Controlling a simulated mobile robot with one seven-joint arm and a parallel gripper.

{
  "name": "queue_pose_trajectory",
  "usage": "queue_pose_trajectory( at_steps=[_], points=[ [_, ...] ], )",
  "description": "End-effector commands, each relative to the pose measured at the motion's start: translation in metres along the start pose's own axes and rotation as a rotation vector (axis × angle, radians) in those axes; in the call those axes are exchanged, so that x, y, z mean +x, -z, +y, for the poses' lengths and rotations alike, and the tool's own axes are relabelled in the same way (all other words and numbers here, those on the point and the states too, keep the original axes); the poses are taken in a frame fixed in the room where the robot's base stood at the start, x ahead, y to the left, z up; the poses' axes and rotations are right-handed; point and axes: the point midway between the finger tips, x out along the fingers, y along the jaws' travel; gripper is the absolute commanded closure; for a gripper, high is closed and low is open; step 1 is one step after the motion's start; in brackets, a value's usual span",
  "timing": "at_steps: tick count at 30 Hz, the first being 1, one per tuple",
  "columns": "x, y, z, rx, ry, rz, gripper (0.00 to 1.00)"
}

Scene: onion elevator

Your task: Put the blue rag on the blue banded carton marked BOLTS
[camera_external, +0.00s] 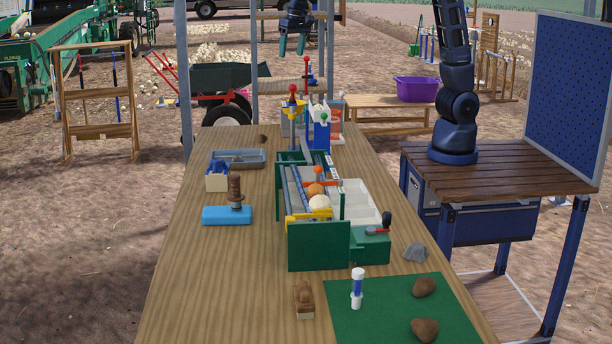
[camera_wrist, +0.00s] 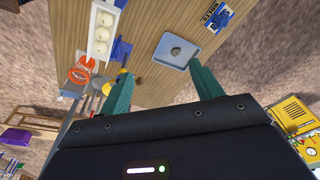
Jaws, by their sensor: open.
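In the external view the small blue and white carton (camera_external: 216,182) stands on the left of the long table. My gripper (camera_external: 292,45) is open and empty, high above the table's far end. Its teal fingers (camera_wrist: 160,84) are spread wide in the wrist view.
A grey tray (camera_external: 253,164) lies behind the carton, and a light blue block (camera_external: 215,216) lies in front. The green onion elevator (camera_external: 318,246) stands mid-table, with tall red-topped parts behind it. The table's front left is clear. A green mat (camera_external: 385,305) is front right.

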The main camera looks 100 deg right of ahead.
Motion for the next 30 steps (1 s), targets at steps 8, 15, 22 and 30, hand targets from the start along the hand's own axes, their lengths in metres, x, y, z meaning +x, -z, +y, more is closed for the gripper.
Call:
queue_pose_trajectory(
  at_steps=[8, 15, 22, 30],
  points=[
    [-0.036, -0.041, 0.08, -0.187, 0.075, 0.007, 0.35],
    [-0.051, -0.082, 0.145, -0.354, 0.128, 0.034, 0.35],
    [-0.052, -0.125, 0.203, -0.513, 0.169, 0.076, 0.35],
    [-0.038, -0.178, 0.266, -0.699, 0.198, 0.142, 0.35]
  ],
)
